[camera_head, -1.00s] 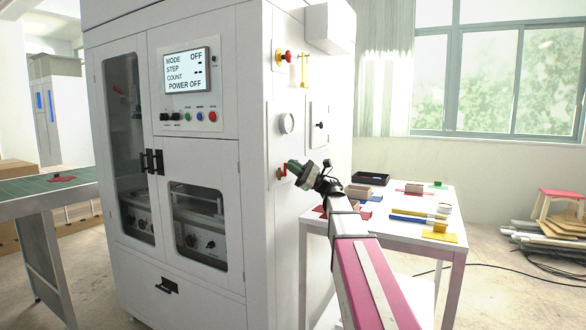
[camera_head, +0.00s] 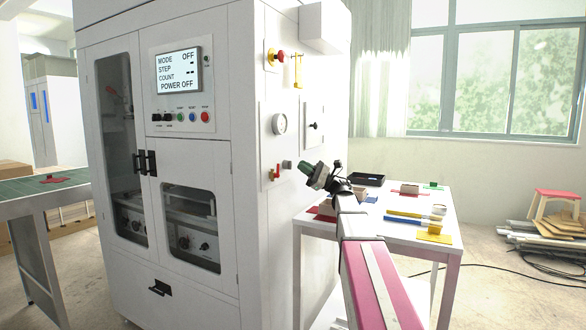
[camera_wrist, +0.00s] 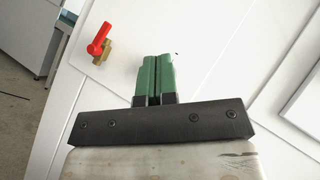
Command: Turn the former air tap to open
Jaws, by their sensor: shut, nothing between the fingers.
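The air tap (camera_head: 273,174) has a red handle on a brass body. It sits low on the white machine's side panel, below the round gauge (camera_head: 279,123). In the wrist view the tap (camera_wrist: 99,41) shows at the upper left, its red handle slanting up to the right. My gripper (camera_head: 306,167) is shut and empty, to the right of the tap and apart from it. In the wrist view its green fingers (camera_wrist: 155,62) lie together, with the tap up and to their left.
A red and yellow knob (camera_head: 274,56) and a yellow bracket (camera_head: 298,70) are higher on the panel. A black knob (camera_head: 314,126) is right of the gauge. A white table (camera_head: 399,232) with several small parts stands behind my arm. The display (camera_head: 179,70) reads POWER OFF.

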